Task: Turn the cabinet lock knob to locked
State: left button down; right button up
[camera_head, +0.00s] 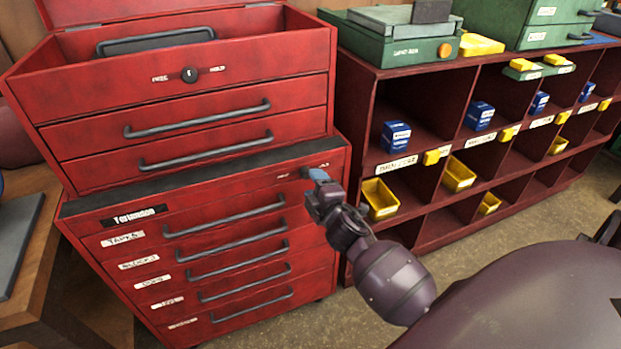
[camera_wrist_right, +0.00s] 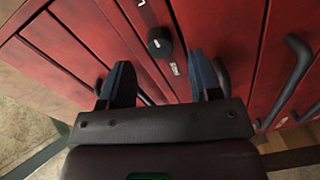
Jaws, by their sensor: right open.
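The red tool cabinet (camera_head: 215,180) has a lower drawer unit with its lock area at the top right of the front. In the right wrist view, the black lock knob (camera_wrist_right: 158,42) shows a small pale mark on its face, with white labels on either side too small to read. My right gripper (camera_head: 316,180) is in front of this corner and hides most of the knob in the head view. Its two blue-grey fingers (camera_wrist_right: 161,82) are apart and empty, with the knob beyond and between their tips, apparently not touched. My left gripper is not in view.
The upper red chest (camera_head: 90,110) has its own knob (camera_head: 189,75), labelled FREE and HOLD. Grey drawer handles (camera_head: 225,215) stick out of the front. A red shelf unit (camera_head: 400,168) with yellow bins and blue boxes stands at the right. Floor shows between.

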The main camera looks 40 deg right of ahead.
jog(key=v, duration=0.7)
dwell(0.5)
jog(key=s+a+f+m+g+y, duration=0.2)
jog(key=s+a+f+m+g, duration=0.1)
jog(key=s+f, duration=0.4)
jog(key=s+a+f+m+g+y, duration=0.2)
jog(key=s+a+f+m, duration=0.3)
jog(key=s, duration=0.7)
notch_tip(320, 180, down, 3)
jog(key=m, duration=0.3)
jog(key=shift+s+a+m+g, duration=0.15)
jog(key=shift+s+m+g, duration=0.15)
jog(key=shift+g, duration=0.1)
jog(key=shift+r, duration=0.1)
